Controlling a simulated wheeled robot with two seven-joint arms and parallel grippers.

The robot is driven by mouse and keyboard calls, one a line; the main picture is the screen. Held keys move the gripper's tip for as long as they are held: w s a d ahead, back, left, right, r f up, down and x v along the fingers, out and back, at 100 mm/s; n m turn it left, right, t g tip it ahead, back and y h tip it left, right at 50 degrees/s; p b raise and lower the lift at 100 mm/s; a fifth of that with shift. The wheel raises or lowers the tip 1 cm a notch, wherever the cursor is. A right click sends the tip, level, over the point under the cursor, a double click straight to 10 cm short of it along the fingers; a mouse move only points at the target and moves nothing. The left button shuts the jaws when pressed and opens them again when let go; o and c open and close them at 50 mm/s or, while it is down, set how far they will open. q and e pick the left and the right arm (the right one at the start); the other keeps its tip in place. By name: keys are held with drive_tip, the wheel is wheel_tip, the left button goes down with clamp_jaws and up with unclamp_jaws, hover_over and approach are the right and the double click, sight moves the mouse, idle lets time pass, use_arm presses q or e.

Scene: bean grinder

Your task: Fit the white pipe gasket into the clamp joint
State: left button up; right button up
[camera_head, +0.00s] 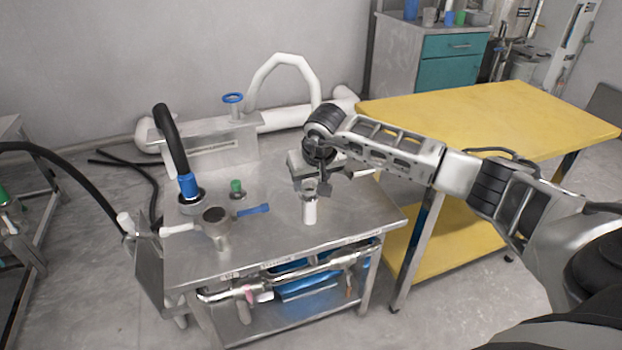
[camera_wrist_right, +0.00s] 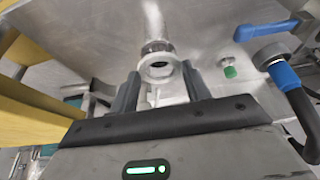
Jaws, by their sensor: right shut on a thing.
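My right gripper (camera_head: 319,187) reaches over the steel table from the right, pointing down at the top of a small upright cylinder (camera_head: 309,211), pale below with a metallic upper part. In the right wrist view, my gripper's fingers (camera_wrist_right: 160,84) are closed on a pale ring, which looks like the white pipe gasket (camera_wrist_right: 160,56). The ring lines up closely with the metallic end of the cylinder (camera_wrist_right: 154,24), which may be the clamp joint. I cannot tell whether the ring touches it or is seated. The left gripper is not in view.
The steel table (camera_head: 270,240) also holds a blue-ended black hose (camera_head: 188,185), a green-topped part (camera_head: 236,187), a blue handle (camera_head: 254,210) and a metal cup-like part (camera_head: 214,225). A yellow table (camera_head: 480,120) stands to the right. The front right tabletop is clear.

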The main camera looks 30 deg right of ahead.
use_arm(q)
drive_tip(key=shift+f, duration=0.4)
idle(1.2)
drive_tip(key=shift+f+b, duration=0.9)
drive_tip(key=shift+b, duration=0.3)
use_arm(e)
drive_tip(key=shift+f, duration=1.15)
drive_tip(key=o, duration=1)
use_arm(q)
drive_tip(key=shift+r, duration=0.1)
use_arm(e)
drive_tip(key=shift+v, duration=1.05)
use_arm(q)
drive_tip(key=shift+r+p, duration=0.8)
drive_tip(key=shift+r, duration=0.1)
use_arm(e)
drive_tip(key=v, duration=1.4)
drive_tip(key=shift+f, duration=0.1)
